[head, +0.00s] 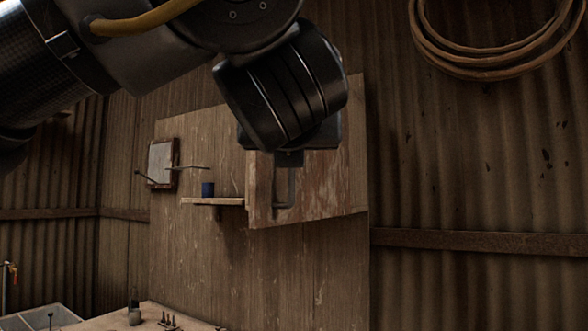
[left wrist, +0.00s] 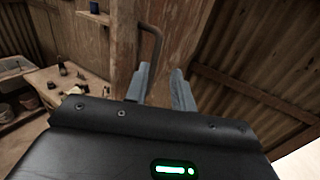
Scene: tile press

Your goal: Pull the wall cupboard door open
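The wall cupboard (head: 325,185) has a worn, peeling wooden front and hangs on a plank wall panel. Its dark bar handle (head: 291,190) stands near the left edge of the front; my arm hides the cupboard's upper part. I see no clear gap at the door. My left gripper (head: 288,158) is in front of the cupboard, at the upper end of the handle. In the left wrist view, the two grey fingers (left wrist: 161,87) are apart, with the handle (left wrist: 156,43) just beyond the left finger's tip. I cannot tell whether they touch. My right gripper is not in view.
A small shelf (head: 213,202) with a blue cup (head: 207,189) is left of the cupboard. A framed board (head: 160,163) hangs further left. A workbench (head: 150,315) with small items stands below. A coiled hose (head: 480,66) hangs at upper right.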

